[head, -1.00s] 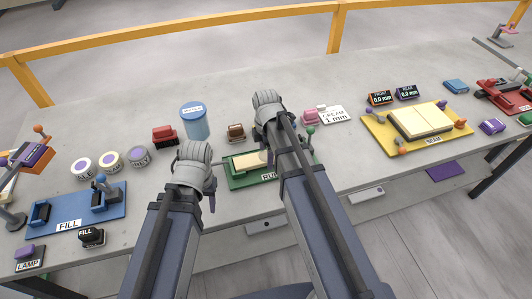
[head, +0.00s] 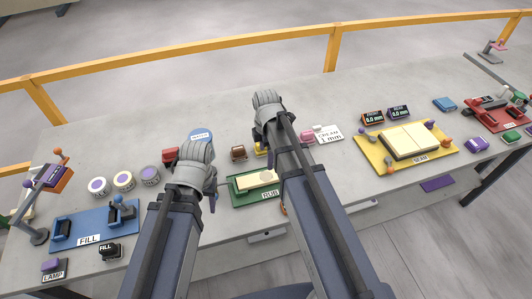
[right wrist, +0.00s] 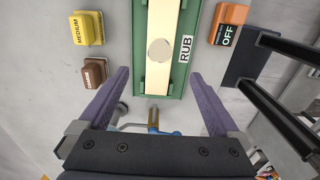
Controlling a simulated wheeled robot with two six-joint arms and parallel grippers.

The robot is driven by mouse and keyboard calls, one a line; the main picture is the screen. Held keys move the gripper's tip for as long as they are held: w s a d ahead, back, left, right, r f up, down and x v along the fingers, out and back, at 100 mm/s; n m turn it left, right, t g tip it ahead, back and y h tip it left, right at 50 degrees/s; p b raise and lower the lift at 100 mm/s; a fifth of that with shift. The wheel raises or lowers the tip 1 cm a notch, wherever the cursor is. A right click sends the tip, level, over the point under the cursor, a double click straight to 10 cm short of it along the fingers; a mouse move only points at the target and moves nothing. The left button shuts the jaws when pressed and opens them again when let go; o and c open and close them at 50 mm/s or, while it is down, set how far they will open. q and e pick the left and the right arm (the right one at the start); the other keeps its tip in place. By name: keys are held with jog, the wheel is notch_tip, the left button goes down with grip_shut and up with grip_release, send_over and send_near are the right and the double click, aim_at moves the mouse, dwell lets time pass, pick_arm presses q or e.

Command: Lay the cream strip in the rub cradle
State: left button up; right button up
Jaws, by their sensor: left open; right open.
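The green rub cradle (head: 240,199) lies on the slab between my arms. A cream strip (head: 258,180) lies lengthwise between its rails, with a round greyish patch on it. In the right wrist view the cradle (right wrist: 138,40) and the strip (right wrist: 160,20) run up the middle; the strip looks flat. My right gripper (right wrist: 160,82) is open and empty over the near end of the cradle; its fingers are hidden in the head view. My left gripper (head: 211,198) is left of the cradle, holding nothing visible; its fingers are partly hidden.
Yellow (right wrist: 88,28) and brown (right wrist: 95,73) blocks stand left of the cradle in the wrist view, an orange OFF block (right wrist: 228,24) right. The blue fill station (head: 90,218) is left, the yellow seam station (head: 440,153) right. A blue jar (head: 200,136) stands behind my left wrist.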

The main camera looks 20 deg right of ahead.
jog(key=s+a+m+h, duration=0.1)
jog(key=s+a+m, duration=0.9)
jog(key=s+m, duration=0.4)
jog(key=shift+s+a+m, duration=0.15)
jog(key=shift+a+m, duration=0.1)
jog(key=shift+m, duration=0.05)
notch_tip(320, 180, down, 3)
jog(key=b, duration=0.3)
jog(key=shift+r, duration=0.15)
dwell(0.4)
